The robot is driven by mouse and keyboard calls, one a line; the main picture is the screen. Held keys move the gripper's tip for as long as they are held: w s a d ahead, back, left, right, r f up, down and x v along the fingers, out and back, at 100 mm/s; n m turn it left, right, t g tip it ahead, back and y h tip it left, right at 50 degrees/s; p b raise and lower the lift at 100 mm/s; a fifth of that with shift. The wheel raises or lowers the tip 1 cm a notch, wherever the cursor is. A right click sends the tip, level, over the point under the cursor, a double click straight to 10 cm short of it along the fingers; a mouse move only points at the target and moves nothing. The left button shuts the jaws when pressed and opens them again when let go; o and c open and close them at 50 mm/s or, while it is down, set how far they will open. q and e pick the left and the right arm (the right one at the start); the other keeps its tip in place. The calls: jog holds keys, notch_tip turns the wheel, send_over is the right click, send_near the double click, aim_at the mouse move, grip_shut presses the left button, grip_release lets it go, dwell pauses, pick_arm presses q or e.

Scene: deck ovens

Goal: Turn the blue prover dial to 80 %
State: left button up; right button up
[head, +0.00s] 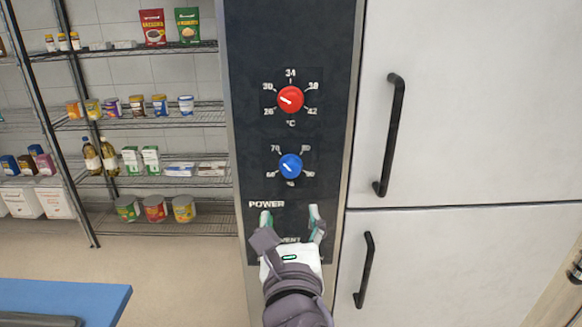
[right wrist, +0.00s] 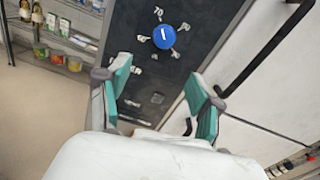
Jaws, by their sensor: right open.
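The blue dial (head: 290,166) is on the dark control panel (head: 258,225), below the red dial. Its numbers include 70 at upper left; the others are small and partly unclear. Its white mark slants toward the upper left, near the 70 side. The dial also shows in the right wrist view (right wrist: 164,37), ahead of the fingers. My right gripper (head: 291,217) is open and empty, below the blue dial and apart from it. Its two green-padded fingers (right wrist: 160,75) are spread. It covers part of the lower panel lettering. My left gripper is out of view.
The red dial (head: 290,98), marked in °C, is above the blue one. White doors with black handles (head: 390,134) are at right. A wire shelf of groceries (head: 150,124) is at left. A blue-topped table (head: 100,300) is at lower left.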

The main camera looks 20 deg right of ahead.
aim_at(291, 172)
jog(key=x, duration=0.4)
jog(key=p+x, duration=0.1)
jog(key=x, duration=0.8)
jog(key=shift+w+d+r, duration=0.15)
jog(key=shift+d+r, duration=0.15)
jog(key=shift+r, duration=0.05)
jog(key=shift+c, duration=0.2)
jog(key=c, duration=1.1)
jog(key=shift+p, duration=0.3)
